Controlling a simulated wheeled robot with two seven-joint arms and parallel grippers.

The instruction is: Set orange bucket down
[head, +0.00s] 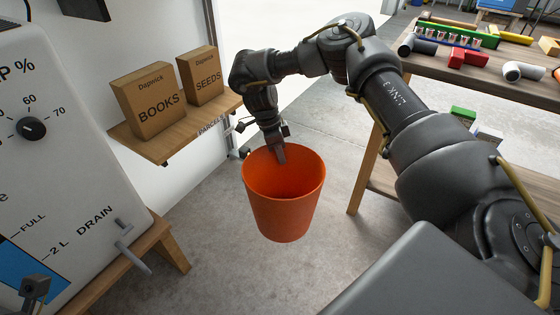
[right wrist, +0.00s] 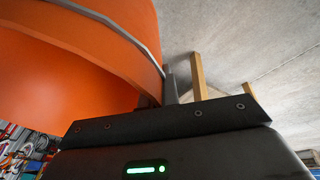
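The orange bucket (head: 284,212) is upright and its visible inside is empty. It appears to hang above the concrete floor, with no contact visible under its base. My right gripper (head: 281,155) is shut on the bucket's far rim, pointing down. In the right wrist view the bucket wall (right wrist: 75,70) fills the upper left, and a grey finger (right wrist: 170,85) stands against its rim.
A wooden shelf (head: 150,147) holds boxes marked BOOKS (head: 152,102) and SEEDS (head: 201,76). A white panel with a dial (head: 32,128) stands on a wooden stand (head: 172,250) at left. A workbench (head: 480,80) with coloured items is at right. Bare floor (head: 225,270) lies between.

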